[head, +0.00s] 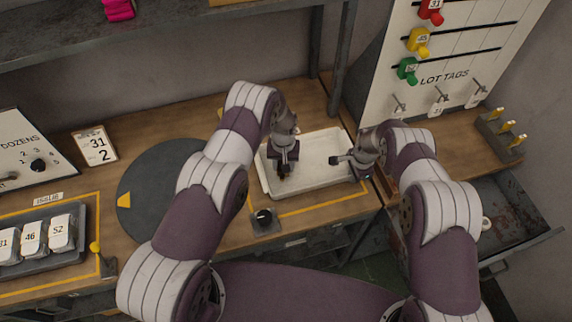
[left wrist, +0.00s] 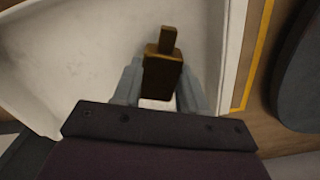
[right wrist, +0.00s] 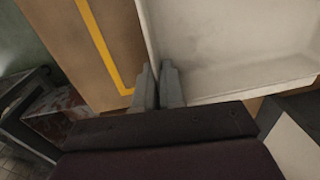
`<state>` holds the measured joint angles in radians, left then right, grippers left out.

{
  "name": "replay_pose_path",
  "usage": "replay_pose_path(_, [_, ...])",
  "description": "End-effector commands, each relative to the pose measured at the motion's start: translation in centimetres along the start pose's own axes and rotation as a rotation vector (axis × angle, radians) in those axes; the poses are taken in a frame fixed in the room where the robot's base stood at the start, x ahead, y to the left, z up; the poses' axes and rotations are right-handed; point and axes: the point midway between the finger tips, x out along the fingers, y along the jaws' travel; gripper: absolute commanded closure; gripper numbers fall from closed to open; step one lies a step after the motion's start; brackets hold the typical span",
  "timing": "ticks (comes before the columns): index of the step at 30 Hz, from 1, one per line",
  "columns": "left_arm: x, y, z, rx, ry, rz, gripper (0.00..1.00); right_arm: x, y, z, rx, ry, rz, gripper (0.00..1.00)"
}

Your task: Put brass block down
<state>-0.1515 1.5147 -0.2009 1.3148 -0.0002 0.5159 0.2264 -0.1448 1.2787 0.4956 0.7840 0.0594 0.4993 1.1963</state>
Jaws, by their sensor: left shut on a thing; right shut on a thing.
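The brass block (left wrist: 163,78), a dark golden block with a narrower knob on top, sits between the two fingers of my left gripper (left wrist: 160,98). In the head view my left gripper (head: 284,168) points down inside the left part of the white tray (head: 318,172), and the block is mostly hidden there. I cannot tell whether the block touches the tray floor. My right gripper (head: 350,160) is at the tray's right side. In the right wrist view its fingers (right wrist: 157,85) are close together on the wall of the tray (right wrist: 225,50).
A round dark mat (head: 165,190) lies left of the tray. A small black stand (head: 265,219) is at the tray's front. A dark rack of white packets (head: 32,240) is at far left. The lot tags board (head: 450,70) stands at back right, above an open drawer (head: 515,225).

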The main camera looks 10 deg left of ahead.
Motion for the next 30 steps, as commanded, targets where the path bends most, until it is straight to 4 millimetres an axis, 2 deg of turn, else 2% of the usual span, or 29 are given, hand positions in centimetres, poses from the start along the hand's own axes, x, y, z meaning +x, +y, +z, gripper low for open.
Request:
replay_pose_path(3, [1.1, 0.0, -0.2, -0.001, 0.004, 0.001, 1.00, 0.0, 0.0, 0.0, 0.000, 0.000, 0.000, 1.00])
replay_pose_path(13, [1.4, 0.0, -0.2, -0.001, 0.004, 0.001, 1.00, 0.0, 0.0, 0.0, 0.000, 0.000, 0.001, 1.00])
replay_pose_path(14, [1.4, 0.0, -0.1, -0.001, 0.003, 0.001, 0.51, 0.0, 0.0, 0.0, 0.000, 0.000, 0.001, 1.00])
replay_pose_path(15, [1.4, 0.0, -0.1, -0.001, 0.003, 0.001, 0.38, 0.0, 0.0, 0.0, 0.000, 0.000, 0.001, 1.00])
replay_pose_path(16, [1.4, 0.0, -0.1, -0.001, 0.003, 0.001, 0.32, 0.0, 0.0, 0.0, 0.000, 0.000, 0.001, 1.00])
replay_pose_path(25, [1.2, 0.0, -0.1, -0.001, 0.003, 0.001, 0.32, 0.0, 0.0, 0.0, 0.000, 0.000, 0.001, 1.00])
replay_pose_path(28, [-0.3, 0.1, -0.2, -0.002, 0.006, 0.001, 0.32, 0.0, 0.0, 0.0, 0.000, 0.000, 0.001, 1.00])
replay_pose_path(30, [-2.0, 0.1, -0.2, -0.002, 0.006, 0.001, 0.32, 0.0, 0.0, 0.0, 0.000, 0.000, 0.001, 1.00])
